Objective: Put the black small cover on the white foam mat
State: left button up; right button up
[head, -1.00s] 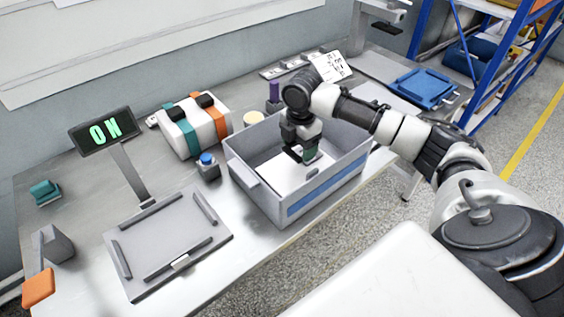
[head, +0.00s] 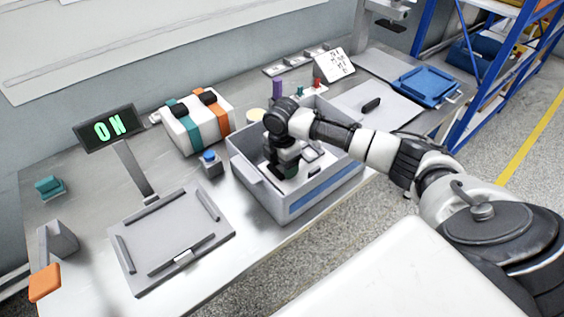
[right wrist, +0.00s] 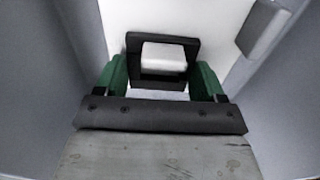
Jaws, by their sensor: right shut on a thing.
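My right gripper (head: 285,172) is down inside the grey bin (head: 249,178). In the right wrist view its green fingers (right wrist: 160,82) are shut on the black small cover (right wrist: 135,42), a dark frame with a pale middle. The white foam mat (right wrist: 208,22) appears to be the white surface lining the bin's floor, beneath the cover. I cannot tell whether the cover touches it. In the head view the wrist hides most of the cover and mat. My left gripper is not in view.
Bin walls stand close around the gripper. A grey block (right wrist: 262,30) lies in the bin near the cover. A pale sheet with a black piece (head: 371,104) lies right of the bin. A blue button (head: 209,158) and a grey tray (head: 172,245) are left.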

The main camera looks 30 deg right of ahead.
jog(key=o, duration=0.9)
jog(key=shift+f, duration=0.15)
notch_tip(320, 180, up, 12)
jog(key=shift+r, duration=0.2)
